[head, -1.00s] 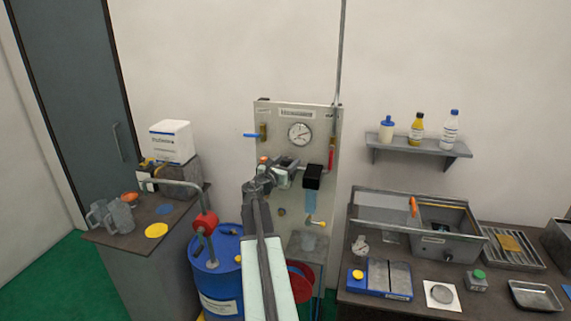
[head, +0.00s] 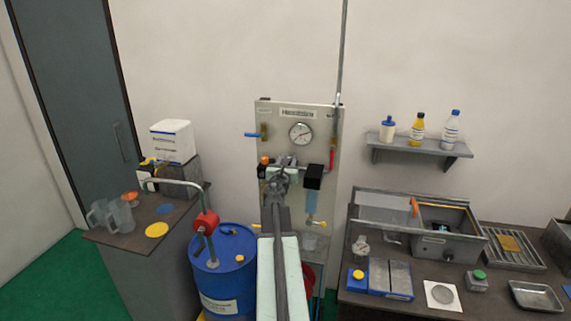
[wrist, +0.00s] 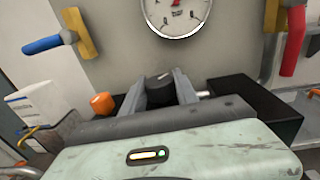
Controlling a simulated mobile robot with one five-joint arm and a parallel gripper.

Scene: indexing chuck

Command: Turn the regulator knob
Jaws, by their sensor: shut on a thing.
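The regulator knob (wrist: 160,88) is black and sits below the round gauge in the wrist view. My gripper (wrist: 160,84) has a finger on each side of it and is shut on it. In the head view my gripper (head: 279,165) is up against the pale panel (head: 326,130) and hides the knob. The white-faced pressure gauge (head: 301,132) is on the panel above the gripper; only its lower part shows in the wrist view (wrist: 178,14).
An orange cap (head: 264,160) is just left of my gripper. A black-topped filter bowl (head: 313,177) is close on its right. A blue-handled valve (head: 256,135) and a red lever (head: 332,158) are higher up. A blue drum (head: 222,275) stands below left.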

